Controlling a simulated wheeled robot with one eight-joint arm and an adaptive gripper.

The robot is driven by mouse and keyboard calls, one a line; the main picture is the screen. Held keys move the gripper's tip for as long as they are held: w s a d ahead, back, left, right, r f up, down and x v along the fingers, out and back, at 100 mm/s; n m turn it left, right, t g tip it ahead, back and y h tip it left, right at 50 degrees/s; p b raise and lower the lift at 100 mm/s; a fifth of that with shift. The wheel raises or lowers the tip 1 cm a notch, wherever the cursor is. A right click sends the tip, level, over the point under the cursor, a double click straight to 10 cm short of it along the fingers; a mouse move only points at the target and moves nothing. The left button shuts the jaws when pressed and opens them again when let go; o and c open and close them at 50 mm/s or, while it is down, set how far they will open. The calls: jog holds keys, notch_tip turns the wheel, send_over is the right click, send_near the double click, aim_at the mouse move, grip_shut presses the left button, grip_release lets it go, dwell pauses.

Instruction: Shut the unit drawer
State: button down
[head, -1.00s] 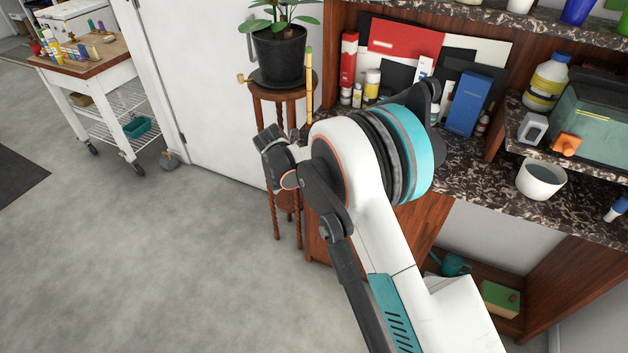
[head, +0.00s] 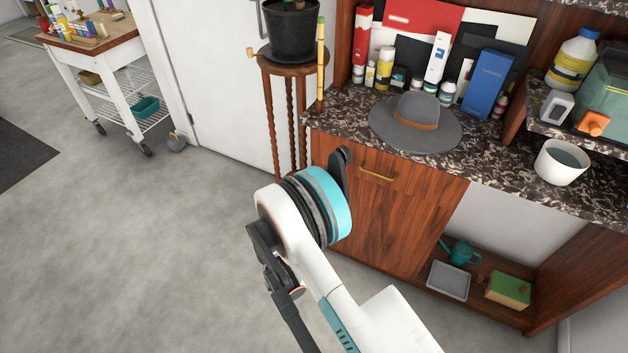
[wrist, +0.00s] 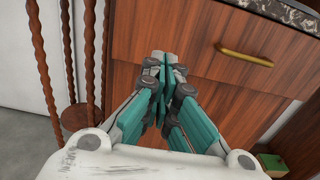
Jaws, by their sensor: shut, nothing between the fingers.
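The wooden drawer (head: 408,181) is at the top of the cabinet under the marbled counter, with a brass handle (head: 378,173) on its front. In the wrist view the drawer front (wrist: 195,35) and its handle (wrist: 245,56) fill the upper right. Whether the drawer stands out from the cabinet is hard to tell. My gripper (wrist: 165,60) is shut and empty, left of the handle and before the left part of the cabinet front. Contact with the wood cannot be made out. In the head view my arm covers part of the cabinet's left side and hides the fingers.
A grey hat (head: 415,118) lies on the counter above the drawer. A plant stand (head: 300,70) with twisted legs is close to the cabinet's left. A lower shelf at right holds a grey tray (head: 448,281) and green box (head: 508,290).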

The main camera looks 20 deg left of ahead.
jog(key=w, duration=0.1)
jog(key=b, duration=0.3)
send_near(333, 156)
jog(key=w, duration=0.5)
jog(key=shift+w+d+f, duration=0.1)
jog(key=shift+w+d, duration=0.15)
jog(key=shift+w, duration=0.7)
